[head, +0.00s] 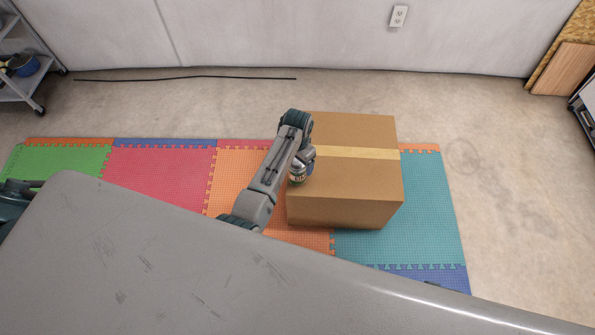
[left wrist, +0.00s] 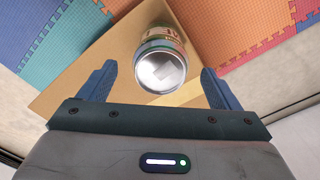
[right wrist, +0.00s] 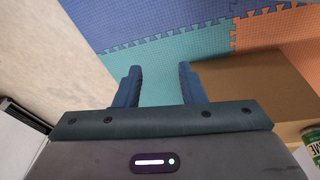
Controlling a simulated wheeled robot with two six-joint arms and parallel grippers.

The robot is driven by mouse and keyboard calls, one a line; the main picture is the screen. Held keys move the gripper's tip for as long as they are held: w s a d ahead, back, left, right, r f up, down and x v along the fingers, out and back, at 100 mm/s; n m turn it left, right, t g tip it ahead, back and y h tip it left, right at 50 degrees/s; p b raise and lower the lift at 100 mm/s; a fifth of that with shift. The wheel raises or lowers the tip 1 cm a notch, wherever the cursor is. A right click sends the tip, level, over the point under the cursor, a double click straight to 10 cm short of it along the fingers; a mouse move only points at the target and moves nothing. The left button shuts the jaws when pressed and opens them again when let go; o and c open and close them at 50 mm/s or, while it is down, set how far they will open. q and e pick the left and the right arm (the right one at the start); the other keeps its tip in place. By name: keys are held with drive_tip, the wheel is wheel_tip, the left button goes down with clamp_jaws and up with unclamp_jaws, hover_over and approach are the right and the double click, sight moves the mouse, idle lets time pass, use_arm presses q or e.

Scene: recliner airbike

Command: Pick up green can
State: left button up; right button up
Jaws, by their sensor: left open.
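The green can (head: 297,175), with a silver top and a printed label, stands on the cardboard box near its left edge. My left gripper (head: 310,156) is over the box beside the can in the head view, partly hidden by its own arm. In the left wrist view, the can (left wrist: 162,66) lies ahead between the two spread fingers of the left gripper (left wrist: 158,76), which is open and empty. My right gripper (right wrist: 159,69) is open and empty, with its fingers apart. The can's green label (right wrist: 312,138) shows at the right edge of the right wrist view.
The cardboard box (head: 360,180) with a tape strip stands on colourful foam mats (head: 160,180). A shelf cart (head: 22,75) is at the far left. A black cable (head: 185,78) lies near the back wall. Concrete floor (head: 500,180) is clear at the right.

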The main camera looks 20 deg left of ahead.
sight(297, 162)
use_arm(q)
drive_tip(key=shift+f, duration=1.6)
use_arm(e)
drive_tip(key=shift+w+a+r, duration=0.1)
drive_tip(key=shift+w+r, duration=0.1)
drive_tip(key=shift+r, duration=0.8)
use_arm(q)
drive_tip(key=shift+c, duration=0.5)
drive_tip(key=c, duration=1.1)
drive_tip(key=shift+c, duration=0.6)
drive_tip(key=shift+r, duration=0.15)
